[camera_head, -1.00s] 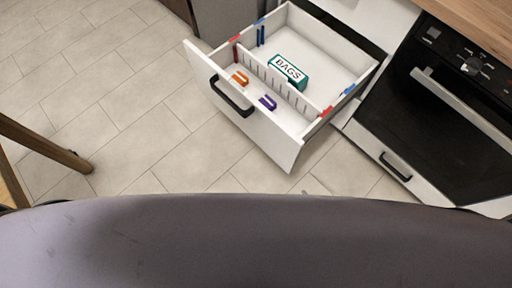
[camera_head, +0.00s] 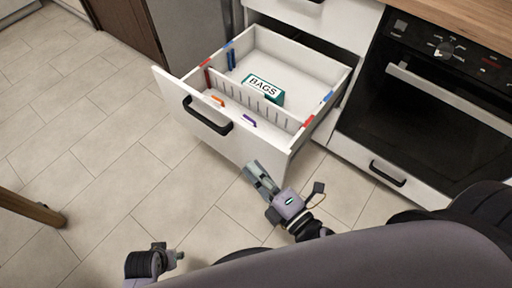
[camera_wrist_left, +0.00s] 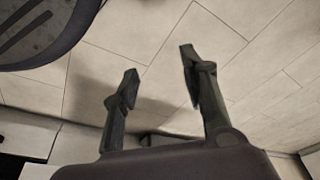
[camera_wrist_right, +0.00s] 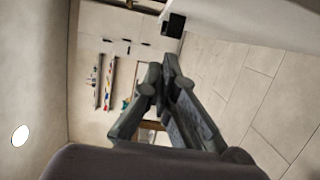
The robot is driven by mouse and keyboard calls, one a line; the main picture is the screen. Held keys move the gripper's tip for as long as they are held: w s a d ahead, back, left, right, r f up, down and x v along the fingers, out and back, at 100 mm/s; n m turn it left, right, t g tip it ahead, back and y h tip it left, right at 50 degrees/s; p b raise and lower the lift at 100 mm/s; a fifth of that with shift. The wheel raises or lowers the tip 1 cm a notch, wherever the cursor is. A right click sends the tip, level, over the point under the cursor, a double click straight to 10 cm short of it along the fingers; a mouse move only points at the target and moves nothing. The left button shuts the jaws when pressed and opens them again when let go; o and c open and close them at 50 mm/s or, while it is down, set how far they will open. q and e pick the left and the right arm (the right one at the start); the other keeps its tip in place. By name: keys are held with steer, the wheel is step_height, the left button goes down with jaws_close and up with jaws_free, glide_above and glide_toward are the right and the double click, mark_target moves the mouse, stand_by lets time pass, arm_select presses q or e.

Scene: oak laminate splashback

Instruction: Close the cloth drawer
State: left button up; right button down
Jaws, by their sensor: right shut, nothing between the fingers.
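The drawer (camera_head: 232,150) is pulled well out of the white cabinet, with a black bar handle (camera_head: 207,117) on its front. A teal box marked BAGS (camera_head: 276,97) lies inside behind a slotted divider. An orange clip (camera_head: 218,101) and a purple clip (camera_head: 249,120) sit in the front section. My right gripper (camera_head: 254,170) is shut and empty, near the lower right end of the drawer front; contact cannot be told. It also shows in the right wrist view (camera_wrist_right: 170,72). My left gripper (camera_head: 178,256) is low over the floor, and its fingers are apart and empty in the left wrist view (camera_wrist_left: 158,64).
A black oven (camera_head: 430,110) with a bar handle stands right of the drawer, with a lower handled front (camera_head: 388,175) beneath it. A grey appliance (camera_head: 190,40) stands behind left. A wooden leg (camera_head: 30,208) is at the left. The tiled floor before the drawer is clear.

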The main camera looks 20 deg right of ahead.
mark_target(257, 149)
arm_select(q)
steer(key=shift+s+f+p, duration=0.2)
steer(key=shift+f, duration=0.5)
steer(key=shift+s+f+p, duration=0.15)
steer(key=shift+s+f, duration=0.05)
steer(key=shift+f, duration=0.45)
arm_select(e)
steer(key=shift+w+d, duration=0.35)
steer(key=shift+w, duration=0.55)
steer(key=shift+w+d, duration=0.3)
steer(key=shift+w, duration=0.65)
steer(key=shift+w+d, duration=0.35)
steer(key=shift+w, duration=0.55)
